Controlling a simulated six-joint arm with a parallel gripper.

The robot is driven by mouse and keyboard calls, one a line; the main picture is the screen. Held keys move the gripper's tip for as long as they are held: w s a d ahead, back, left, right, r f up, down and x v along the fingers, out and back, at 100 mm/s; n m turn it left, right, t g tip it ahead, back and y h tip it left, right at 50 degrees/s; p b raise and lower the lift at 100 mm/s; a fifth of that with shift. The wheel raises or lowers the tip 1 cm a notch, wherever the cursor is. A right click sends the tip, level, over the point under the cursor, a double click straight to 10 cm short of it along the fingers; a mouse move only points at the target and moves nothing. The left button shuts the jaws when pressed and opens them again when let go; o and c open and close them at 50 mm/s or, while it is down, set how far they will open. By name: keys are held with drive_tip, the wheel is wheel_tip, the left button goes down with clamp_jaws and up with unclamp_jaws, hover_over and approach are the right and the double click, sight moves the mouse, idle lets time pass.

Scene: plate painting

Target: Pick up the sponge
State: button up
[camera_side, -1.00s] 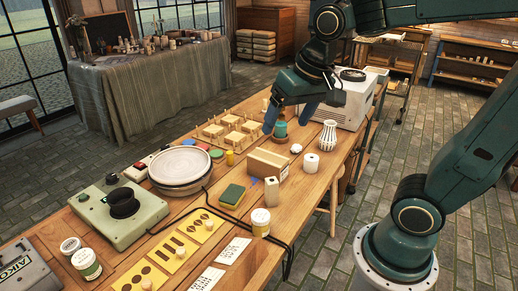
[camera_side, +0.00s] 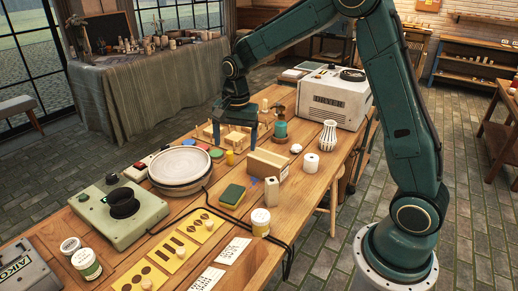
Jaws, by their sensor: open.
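The sponge (camera_side: 232,196) is a small block, green on top with a yellow lower part. It lies on the wooden table near the middle, right of the white plates and left of a cardboard box. My gripper (camera_side: 234,140) points down above the wooden rack, farther back on the table than the sponge. Its two fingers are apart and nothing shows between them except the rack behind. The gripper is clear of the sponge.
A black cable (camera_side: 225,216) runs close by. Yellow pattern cards (camera_side: 180,247) lie in front.

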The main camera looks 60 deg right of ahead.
drive_tip(key=w+d+f+m+g, duration=0.1)
drive_tip(key=w+d+f+m, duration=0.2)
drive_tip(key=f, duration=0.5)
hover_over(232, 193)
drive_tip(key=shift+s+d+f, duration=0.1)
drive_tip(key=shift+f, duration=1.95)
drive_tip(key=shift+s+d+f, duration=0.1)
drive_tip(key=shift+f, duration=1.9)
drive_tip(key=shift+f, duration=0.1)
drive_tip(key=shift+w+a+f, duration=0.1)
drive_tip(key=shift+f, duration=1.15)
drive_tip(key=shift+a+f, duration=0.1)
drive_tip(key=shift+f, duration=1.15)
drive_tip(key=c, duration=1.1)
